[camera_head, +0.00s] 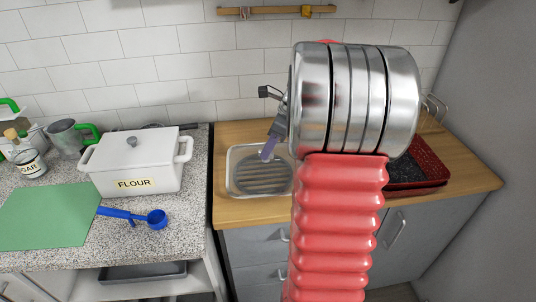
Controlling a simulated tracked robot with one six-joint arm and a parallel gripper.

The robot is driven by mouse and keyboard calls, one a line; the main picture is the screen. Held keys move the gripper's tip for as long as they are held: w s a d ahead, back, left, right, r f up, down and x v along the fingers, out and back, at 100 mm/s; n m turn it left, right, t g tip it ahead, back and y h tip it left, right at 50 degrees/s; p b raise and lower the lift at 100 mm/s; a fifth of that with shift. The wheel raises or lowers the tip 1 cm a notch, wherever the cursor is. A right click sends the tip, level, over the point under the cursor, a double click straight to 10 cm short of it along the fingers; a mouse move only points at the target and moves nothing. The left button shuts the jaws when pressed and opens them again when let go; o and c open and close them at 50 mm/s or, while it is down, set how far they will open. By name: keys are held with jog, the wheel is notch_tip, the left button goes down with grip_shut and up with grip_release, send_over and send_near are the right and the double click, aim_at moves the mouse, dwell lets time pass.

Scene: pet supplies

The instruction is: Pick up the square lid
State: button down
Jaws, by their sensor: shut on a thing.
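My gripper (273,131) is partly hidden behind my arm, above the metal basin. It is shut on a slim purple piece (267,149) that points down and left. Its outline is too small to tell whether it is the square lid seen edge-on. A white lid with a grey knob (132,142) sits on the white FLOUR bin (140,178) at the left, well apart from my gripper.
The ridged metal basin (237,190) is set in the wooden counter (250,211). A dark red tray (430,165) lies to the right, partly behind my arm. The blue scoop (150,219), green board (45,218) and sugar jar (30,164) are on the left counter.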

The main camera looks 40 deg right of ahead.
notch_tip(320, 180, up, 16)
jog(key=shift+r, duration=0.15)
jog(key=shift+s, duration=0.1)
dwell(0.7)
